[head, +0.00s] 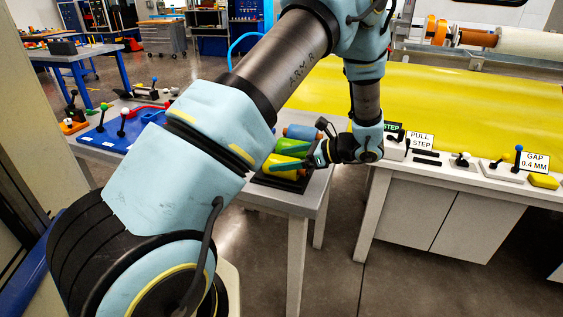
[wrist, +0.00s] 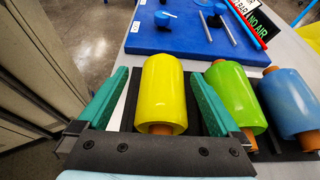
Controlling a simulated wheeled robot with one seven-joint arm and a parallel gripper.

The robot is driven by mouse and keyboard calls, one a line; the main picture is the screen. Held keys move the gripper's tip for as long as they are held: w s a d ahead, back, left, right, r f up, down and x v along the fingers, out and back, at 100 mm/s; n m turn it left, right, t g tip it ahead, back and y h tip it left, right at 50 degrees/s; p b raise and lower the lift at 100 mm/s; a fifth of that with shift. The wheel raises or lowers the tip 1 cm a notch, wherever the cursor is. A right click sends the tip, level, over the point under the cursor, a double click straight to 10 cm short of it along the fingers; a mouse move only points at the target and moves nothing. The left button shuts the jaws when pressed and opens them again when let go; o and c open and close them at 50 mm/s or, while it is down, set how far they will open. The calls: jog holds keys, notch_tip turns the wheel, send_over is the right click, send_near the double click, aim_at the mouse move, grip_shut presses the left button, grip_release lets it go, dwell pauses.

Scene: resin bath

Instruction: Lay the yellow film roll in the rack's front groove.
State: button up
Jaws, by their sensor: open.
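The yellow film roll (head: 286,174) lies at the near end of the black rack (head: 284,184), apparently in its front groove. It also shows in the wrist view (wrist: 163,90), level, with its orange-brown core end towards me. My gripper (wrist: 158,76) is open, with one green finger on each side of the yellow roll. A thin gap shows at the left finger; the right finger is close to the roll, and I cannot tell whether it touches. The groove under the roll is hidden.
A green roll (wrist: 236,95) lies just right of the right finger, and a blue roll (wrist: 290,100) lies beyond it. A blue board (wrist: 190,40) with tools is behind the rack. The yellow film bath (head: 450,95) stands to the right across a gap.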

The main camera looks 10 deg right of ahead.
jog(key=b+v, duration=0.2)
jog(key=v, duration=0.8)
jog(key=s+a+r+n+g+h, duration=0.1)
jog(key=s+a+n+h, duration=0.3)
jog(key=a+n, duration=0.7)
jog(key=s+a+r+n+g+h, duration=0.1)
jog(key=s+a+n+g+h, duration=0.3)
jog(key=a+n+h, duration=0.4)
jog(key=s+a+n, duration=0.1)
jog(key=a+n, duration=0.2)
jog(key=a, duration=0.3)
jog(key=shift+a+n, duration=0.2)
jog(key=shift+n, duration=0.2)
